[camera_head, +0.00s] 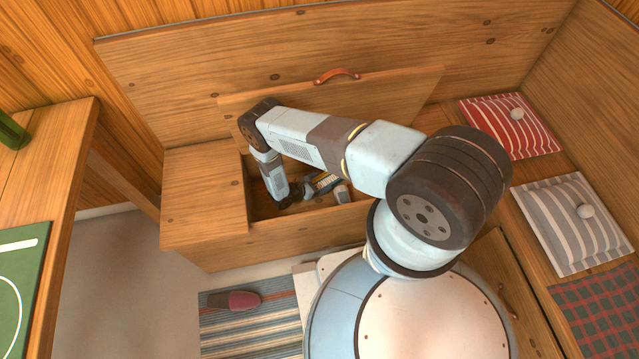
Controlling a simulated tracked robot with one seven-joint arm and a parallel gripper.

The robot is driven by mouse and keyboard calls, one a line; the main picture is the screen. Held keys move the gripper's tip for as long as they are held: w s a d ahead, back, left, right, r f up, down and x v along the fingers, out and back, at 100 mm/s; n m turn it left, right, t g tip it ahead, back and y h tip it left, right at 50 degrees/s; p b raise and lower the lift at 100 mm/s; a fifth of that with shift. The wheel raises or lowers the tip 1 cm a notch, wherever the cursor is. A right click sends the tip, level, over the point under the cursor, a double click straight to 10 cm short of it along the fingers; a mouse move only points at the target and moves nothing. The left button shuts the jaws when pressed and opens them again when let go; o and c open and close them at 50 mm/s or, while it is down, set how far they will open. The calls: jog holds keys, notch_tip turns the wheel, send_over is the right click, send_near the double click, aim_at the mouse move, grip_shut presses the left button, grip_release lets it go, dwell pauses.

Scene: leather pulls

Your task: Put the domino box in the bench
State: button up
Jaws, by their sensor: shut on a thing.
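The wooden bench (205,190) stands against the back wall with its lid (400,100) raised, showing an orange leather pull. My arm reaches over the front edge, and my gripper (325,190) is down inside the open compartment. I cannot tell whether the box touches the compartment floor.
Red striped (505,128) and grey striped (565,220) cushions lie on the right-hand seat. A table (65,150) with a green board (22,270) is at left. A dark red slipper (235,300) lies on a striped rug (250,330). Bare floor shows at lower left.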

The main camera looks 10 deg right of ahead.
jog(key=shift+f, duration=0.15)
jog(key=o, duration=1.1)
jog(key=shift+v, duration=3.85)
